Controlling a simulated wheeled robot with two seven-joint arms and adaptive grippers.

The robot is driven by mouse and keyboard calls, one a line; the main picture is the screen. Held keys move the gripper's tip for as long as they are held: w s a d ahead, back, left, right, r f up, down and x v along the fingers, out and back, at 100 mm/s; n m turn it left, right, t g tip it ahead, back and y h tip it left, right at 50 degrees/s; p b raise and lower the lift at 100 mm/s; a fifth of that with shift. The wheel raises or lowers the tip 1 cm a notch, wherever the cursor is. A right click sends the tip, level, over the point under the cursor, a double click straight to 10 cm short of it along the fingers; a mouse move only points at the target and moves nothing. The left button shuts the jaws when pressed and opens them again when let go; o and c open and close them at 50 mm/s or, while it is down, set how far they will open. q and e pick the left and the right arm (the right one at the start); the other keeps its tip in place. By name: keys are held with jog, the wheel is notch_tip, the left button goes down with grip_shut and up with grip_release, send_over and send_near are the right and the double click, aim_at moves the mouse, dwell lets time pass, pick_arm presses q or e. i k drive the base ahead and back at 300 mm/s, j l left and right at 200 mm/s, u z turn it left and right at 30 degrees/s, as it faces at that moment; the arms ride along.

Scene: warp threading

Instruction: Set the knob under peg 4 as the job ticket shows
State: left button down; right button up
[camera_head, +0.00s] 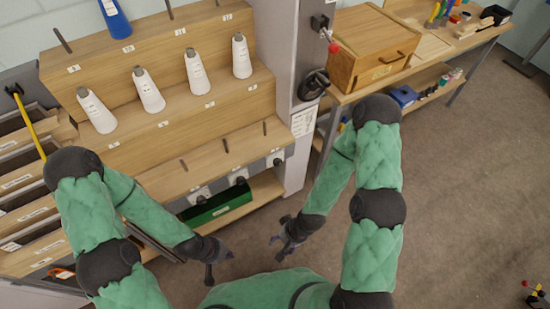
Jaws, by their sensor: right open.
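A row of dark knobs on pale plates runs along the front of the lowest wooden step: a left one (199,196), a middle one (240,179) and a right one (277,160). Thin pegs (225,146) stand on the step above them. The peg numbers are too small to read, and my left arm covers the step's left part. A printed sheet (303,121), perhaps the job ticket, hangs on the grey cabinet side; its text is unreadable. My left gripper (219,268) is open and empty, in front of and below the knobs. My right gripper (275,248) is open and empty, to its right.
White cones (148,90) stand on the middle step and a blue one (115,19) on the top step. A green box (217,206) sits below the knobs. A black handwheel (313,85) and a red-tipped lever (330,38) stick out from the cabinet.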

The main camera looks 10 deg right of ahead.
aim_at(277, 163)
jog(key=i+z, duration=0.15)
jog(key=z, duration=0.25)
jog(key=i+z, duration=0.2)
jog(key=z, duration=0.15)
jog(key=i+j+z, duration=0.1)
jog(key=z, duration=0.3)
